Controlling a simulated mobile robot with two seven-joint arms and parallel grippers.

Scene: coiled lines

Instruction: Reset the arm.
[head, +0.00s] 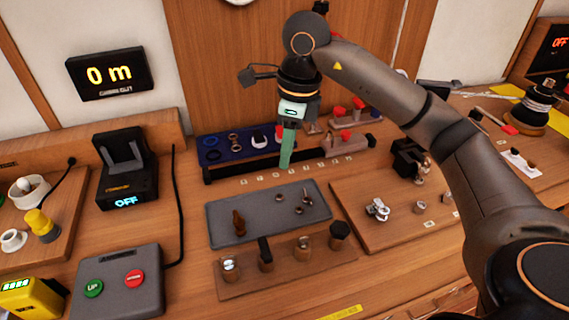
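My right arm comes in from the right edge and bends down at the back middle. Its gripper (286,160) points down above the bench, in front of the wooden back panel. A single green bar shows below its dark body and pale label. I cannot tell whether this bar is a finger seen edge-on or something held, nor whether the gripper is open or shut. The bar's tip is near the front of a blue tray (211,155) and behind a grey mat (222,208). My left gripper is not in view.
A grey box (117,283) with green and red buttons stands front left. A black device (126,185) reading OFF is behind it. A wooden strip (285,270) with several fittings lies front middle. A board (385,236) with metal parts lies right, partly behind my arm.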

